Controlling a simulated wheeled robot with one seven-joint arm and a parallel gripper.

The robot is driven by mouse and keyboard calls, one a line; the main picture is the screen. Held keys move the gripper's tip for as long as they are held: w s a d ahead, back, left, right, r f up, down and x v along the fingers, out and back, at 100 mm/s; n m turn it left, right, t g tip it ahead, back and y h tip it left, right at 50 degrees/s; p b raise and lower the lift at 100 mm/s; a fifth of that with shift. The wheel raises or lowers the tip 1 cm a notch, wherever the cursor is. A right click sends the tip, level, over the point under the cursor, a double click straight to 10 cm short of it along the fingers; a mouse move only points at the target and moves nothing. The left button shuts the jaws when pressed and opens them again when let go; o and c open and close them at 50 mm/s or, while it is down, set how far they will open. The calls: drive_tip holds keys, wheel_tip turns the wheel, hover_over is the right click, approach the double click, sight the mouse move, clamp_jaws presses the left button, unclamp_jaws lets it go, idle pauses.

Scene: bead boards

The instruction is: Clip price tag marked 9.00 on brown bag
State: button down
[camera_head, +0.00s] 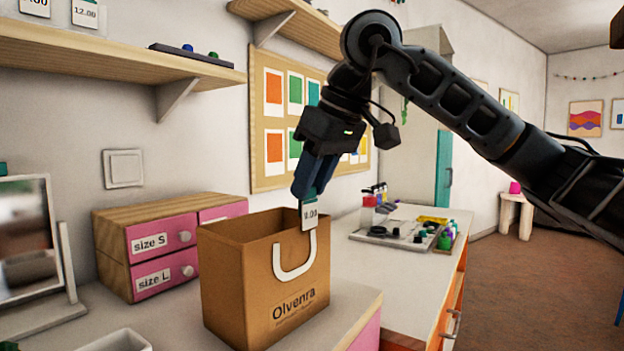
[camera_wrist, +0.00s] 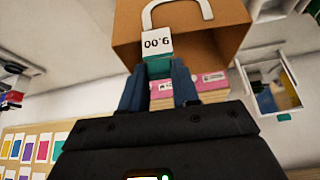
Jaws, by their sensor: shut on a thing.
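The brown bag (camera_head: 235,285) stands upright and open on the counter in the head view, with a white handle and "Olvenra" on its front. In the wrist view the bag (camera_wrist: 222,25) shows upside down at the top. My gripper (camera_head: 308,190) points down above the bag's rim. It is shut on the price tag (camera_head: 309,215), which reads 9.00 and hangs at the bag's front rim. In the wrist view the tag (camera_wrist: 157,45) has a green clip between my fingers (camera_wrist: 160,85). I cannot tell whether the clip grips the rim.
Pink drawers (camera_head: 155,243) marked size S and size L stand behind the bag. A mirror (camera_head: 30,245) stands at the left. A tray (camera_head: 385,238) with small items lies at the right. A shelf (camera_head: 110,55) overhangs at upper left, with another tag (camera_head: 85,14) marked 12.00.

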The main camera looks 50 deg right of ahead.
drive_tip(key=shift+f+b, duration=1.85)
drive_tip(key=shift+b, duration=0.15)
idle(0.3)
drive_tip(key=shift+r, duration=0.1)
idle(0.4)
drive_tip(key=shift+c, duration=1.8)
unclamp_jaws()
wheel_tip(320, 180, up, 8)
drive_tip(key=p, duration=0.4)
hover_over(311, 203)
drive_tip(key=shift+s, duration=0.1)
